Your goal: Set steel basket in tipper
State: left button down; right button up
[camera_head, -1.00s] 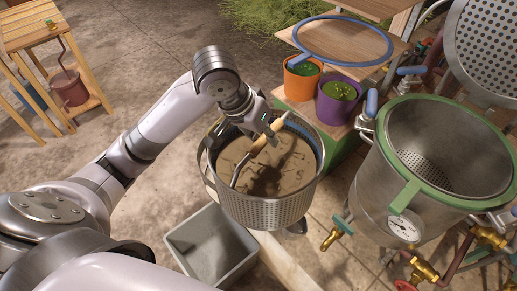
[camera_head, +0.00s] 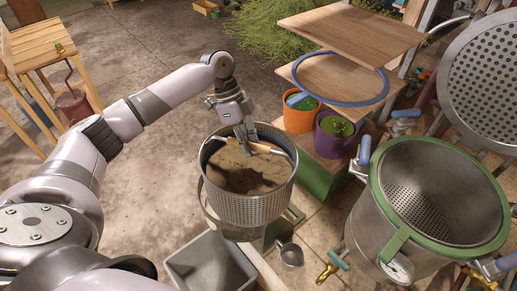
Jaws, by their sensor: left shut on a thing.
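The steel basket (camera_head: 245,208) is a round perforated pail with dark brown matter (camera_head: 245,178) inside. It is roughly upright. My left gripper (camera_head: 247,148) is above its mouth, shut on the basket's wooden-gripped handle (camera_head: 267,149). A metal hoop (camera_head: 213,222) with a green-edged support (camera_head: 293,214) shows around the lower left and right of the basket and looks like the tipper. The basket's underside is hidden, so I cannot tell whether it rests in the hoop. My right gripper is not in view.
A grey bin (camera_head: 178,268) stands below the basket. A green-rimmed steel vessel (camera_head: 362,232) with valves stands at right, beside a perforated lid (camera_head: 487,80).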

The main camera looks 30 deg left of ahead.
pick_arm(q)
jog(key=shift+w+a+f+m+g+y+b, duration=0.15)
jog(key=shift+w+a+m+g+b, duration=0.25)
jog(key=shift+a, duration=0.45)
jog(key=shift+w+a+f+m+y+b, duration=0.15)
jog(key=shift+a+m+b, duration=0.15)
jog(key=shift+a+m, duration=0.45)
jog(key=shift+w+a+f+m+g+b, duration=0.1)
jog(key=shift+w+a+m+g+b, duration=0.2)
jog(key=shift+a, duration=0.65)
jog(key=shift+w+d, duration=0.15)
jog(key=shift+w, duration=0.1)
jog(key=shift+f+b, duration=1)
jog(key=shift+f, duration=1.65)
